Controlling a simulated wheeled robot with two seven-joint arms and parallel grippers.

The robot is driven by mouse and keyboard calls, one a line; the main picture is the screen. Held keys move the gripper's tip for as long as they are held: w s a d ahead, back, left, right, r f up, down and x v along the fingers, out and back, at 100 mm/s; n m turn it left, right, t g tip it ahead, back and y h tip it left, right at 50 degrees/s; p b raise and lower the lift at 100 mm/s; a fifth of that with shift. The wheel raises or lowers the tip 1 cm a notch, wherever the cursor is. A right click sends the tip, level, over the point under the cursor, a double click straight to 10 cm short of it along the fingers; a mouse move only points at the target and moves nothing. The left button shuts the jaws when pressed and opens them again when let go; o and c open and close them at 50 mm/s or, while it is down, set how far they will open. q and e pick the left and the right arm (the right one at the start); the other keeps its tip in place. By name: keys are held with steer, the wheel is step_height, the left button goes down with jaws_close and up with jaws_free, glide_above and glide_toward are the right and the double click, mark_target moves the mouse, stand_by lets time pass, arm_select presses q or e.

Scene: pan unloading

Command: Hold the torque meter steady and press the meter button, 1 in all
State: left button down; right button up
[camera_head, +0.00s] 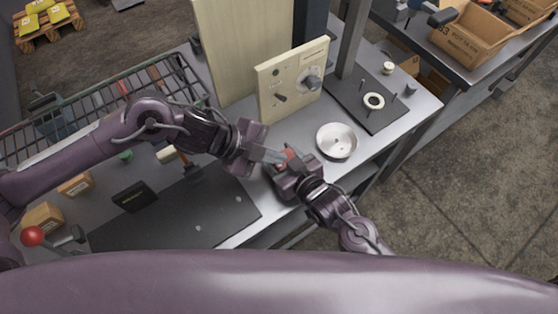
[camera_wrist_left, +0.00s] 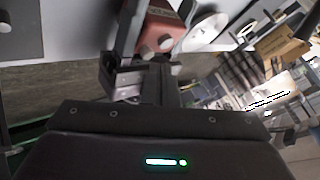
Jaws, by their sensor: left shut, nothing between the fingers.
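The torque meter appears to be the red box (camera_head: 285,155) at the table's front edge in the head view, mostly hidden by my grippers. In the left wrist view the red box (camera_wrist_left: 170,18) shows at the top with round grey knobs on its near side. My left gripper (camera_head: 274,156) is shut and empty, its fingertips close beside the box; I cannot tell whether they touch it. My right gripper (camera_head: 284,170) is at the box from the front right. Its fingers are partly hidden, so its grip is unclear. I cannot make out which part is the button.
A round metal dish (camera_head: 337,141) stands just right of the grippers. A cream panel (camera_head: 292,80) with a dial and switches stands behind. A dark mat (camera_head: 180,217) lies at the left, and a wire rack (camera_head: 95,95) is beyond my left arm.

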arm_select(q)
steer(key=shift+f, duration=0.55)
stand_by(0.6)
steer(key=shift+r, duration=0.85)
step_height(320, 180, up, 5)
stand_by(0.7)
stand_by(0.5)
arm_select(e)
steer(key=o, duration=1.2)
